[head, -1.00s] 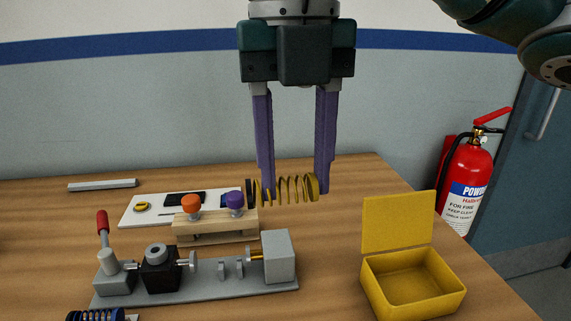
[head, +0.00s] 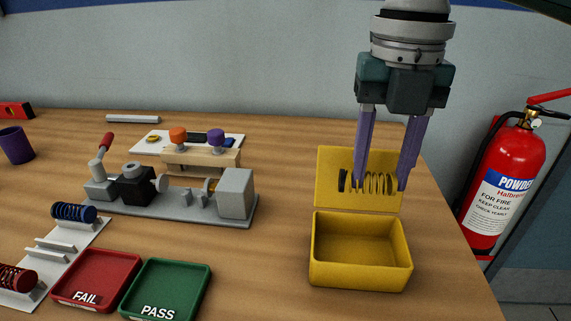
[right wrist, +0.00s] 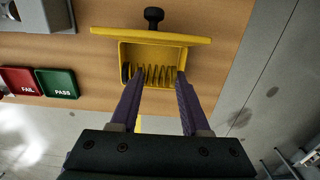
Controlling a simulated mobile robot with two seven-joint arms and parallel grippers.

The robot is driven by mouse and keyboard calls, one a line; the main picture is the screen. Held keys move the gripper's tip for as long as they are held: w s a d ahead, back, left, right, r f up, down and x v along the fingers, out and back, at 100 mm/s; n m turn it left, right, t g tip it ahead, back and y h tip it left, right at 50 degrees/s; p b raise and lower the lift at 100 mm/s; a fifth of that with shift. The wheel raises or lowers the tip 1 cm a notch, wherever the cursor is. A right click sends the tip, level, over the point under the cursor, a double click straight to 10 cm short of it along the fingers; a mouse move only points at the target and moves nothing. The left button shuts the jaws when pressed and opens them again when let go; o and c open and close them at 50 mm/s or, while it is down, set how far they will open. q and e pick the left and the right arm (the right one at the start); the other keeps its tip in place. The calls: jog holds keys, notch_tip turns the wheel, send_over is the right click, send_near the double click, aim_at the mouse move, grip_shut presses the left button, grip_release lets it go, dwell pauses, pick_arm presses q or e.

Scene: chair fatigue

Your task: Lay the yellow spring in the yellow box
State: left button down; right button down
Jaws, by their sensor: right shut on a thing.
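The yellow spring (head: 378,183) is held lengthwise between the purple fingers of my right gripper (head: 381,187), with a dark end at its left. The yellow box (head: 360,278) stands on the table with its lid (head: 332,165) up at the back. In the head view the spring shows in front of the lid, above the box opening, and the box looks empty. In the right wrist view the spring (right wrist: 160,75) lines up over the inside of the box (right wrist: 122,52); its exact height cannot be told. My left gripper is not in view.
A grey test fixture (head: 232,213) with a red lever stands left of the box. A red FAIL tray (head: 97,260) and a green PASS tray (head: 165,272) lie at the front left. A blue spring (head: 73,212) and red spring (head: 14,278) rest on a rack.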

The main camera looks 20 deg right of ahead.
send_over(363, 249)
notch_tip(363, 249, down, 6)
jog(key=shift+r, duration=0.1)
jog(key=shift+f+b, duration=0.55)
jog(key=shift+f, duration=1.6)
jog(key=shift+f, duration=0.1)
jog(key=c, duration=0.7)
grip_release()
jog(key=shift+o, duration=0.2)
